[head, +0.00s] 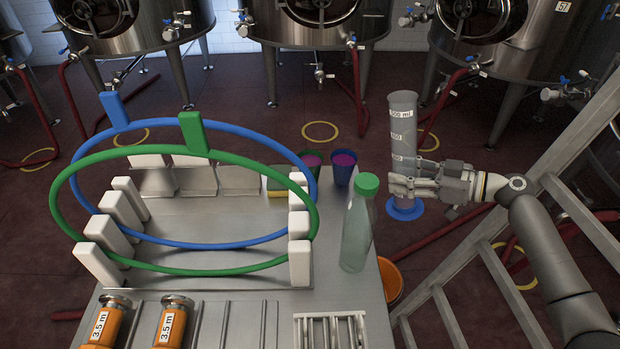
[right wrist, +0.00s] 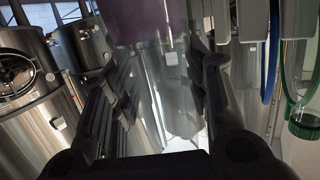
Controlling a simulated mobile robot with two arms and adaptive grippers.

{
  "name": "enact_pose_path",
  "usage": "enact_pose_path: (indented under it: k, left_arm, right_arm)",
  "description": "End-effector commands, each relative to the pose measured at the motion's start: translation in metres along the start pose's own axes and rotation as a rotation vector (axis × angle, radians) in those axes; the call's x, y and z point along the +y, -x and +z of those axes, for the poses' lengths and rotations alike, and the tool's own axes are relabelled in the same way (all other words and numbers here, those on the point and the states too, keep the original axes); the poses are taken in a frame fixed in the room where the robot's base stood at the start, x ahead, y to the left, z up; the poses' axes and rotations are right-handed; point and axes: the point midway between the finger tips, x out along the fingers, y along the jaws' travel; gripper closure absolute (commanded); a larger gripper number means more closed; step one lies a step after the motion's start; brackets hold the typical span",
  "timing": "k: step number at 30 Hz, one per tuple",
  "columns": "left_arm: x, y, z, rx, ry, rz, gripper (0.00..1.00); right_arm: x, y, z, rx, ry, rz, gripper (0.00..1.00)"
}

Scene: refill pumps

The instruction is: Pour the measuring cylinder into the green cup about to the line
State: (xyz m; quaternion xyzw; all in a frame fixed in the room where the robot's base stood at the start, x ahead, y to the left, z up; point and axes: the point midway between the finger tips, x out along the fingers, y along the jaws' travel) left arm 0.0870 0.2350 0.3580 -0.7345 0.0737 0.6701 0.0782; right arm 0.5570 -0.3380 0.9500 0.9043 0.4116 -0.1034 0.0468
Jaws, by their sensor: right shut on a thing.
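My right gripper (head: 400,186) is shut around the lower part of the clear measuring cylinder (head: 403,125), which has white marked labels and a blue base (head: 404,210). The cylinder is roughly upright, to the right of the table in the head view. The right wrist view shows the cylinder (right wrist: 175,85) between the fingers, with purple liquid (right wrist: 140,20) at its bottom end. The green cup (head: 312,158) stands at the table's back, partly hidden by the hoops, with purple inside. Its line cannot be made out. My left gripper is out of view.
A blue cup (head: 343,168) with purple inside stands right of the green one. A green-capped bottle (head: 357,235) stands in front. Blue (head: 180,244) and green (head: 180,272) hoops stand in white holders. A ladder (head: 500,240) and orange bucket (head: 390,282) are at right.

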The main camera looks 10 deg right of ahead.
Motion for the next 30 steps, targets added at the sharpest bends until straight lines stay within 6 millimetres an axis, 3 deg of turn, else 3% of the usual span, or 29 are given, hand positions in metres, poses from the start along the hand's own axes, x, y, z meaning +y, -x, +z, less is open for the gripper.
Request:
enact_pose_path:
  k: [1,15,30]
  left_arm:
    - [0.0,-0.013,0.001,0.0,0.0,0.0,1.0]
    - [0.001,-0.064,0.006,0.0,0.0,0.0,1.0]
    - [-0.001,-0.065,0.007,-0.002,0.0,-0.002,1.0]
  right_arm:
    - [0.0,0.001,0.006,0.022,0.0,0.0,0.99]
    - [0.0,0.03,-0.001,0.206,0.001,0.0,0.99]
    - [0.0,0.034,-0.006,0.225,0.001,0.0,0.99]
